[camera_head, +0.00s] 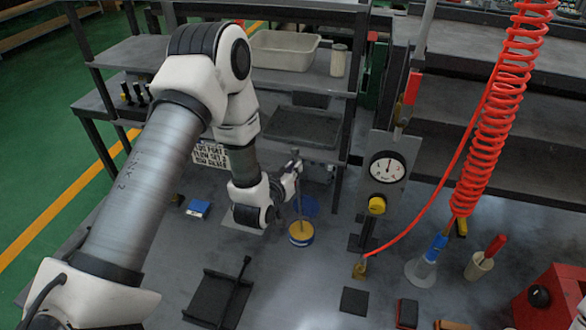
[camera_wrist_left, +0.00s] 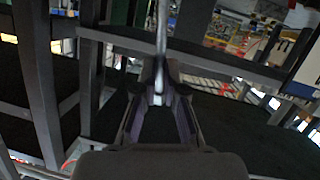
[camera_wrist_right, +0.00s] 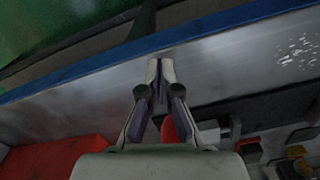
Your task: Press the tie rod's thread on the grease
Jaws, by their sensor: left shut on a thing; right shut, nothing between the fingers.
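My left gripper (camera_head: 294,177) is shut on the tie rod (camera_head: 299,203), a thin grey rod held nearly upright above the bench. It also shows as a bright bar in the left wrist view (camera_wrist_left: 161,40), between the fingertips (camera_wrist_left: 158,97). The rod's lower end is over the grease tin (camera_head: 301,234), a round tin with a yellowish top and a blue lower side. I cannot tell whether the thread touches the grease. My right gripper (camera_wrist_right: 160,70) is shut and empty in the right wrist view, in front of a grey surface with a blue edge.
A gauge panel (camera_head: 387,168) and a red coiled hose (camera_head: 490,125) stand to the right. A black stand (camera_head: 220,298) is at the front. Shelves with a beige bin (camera_head: 283,50) are behind.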

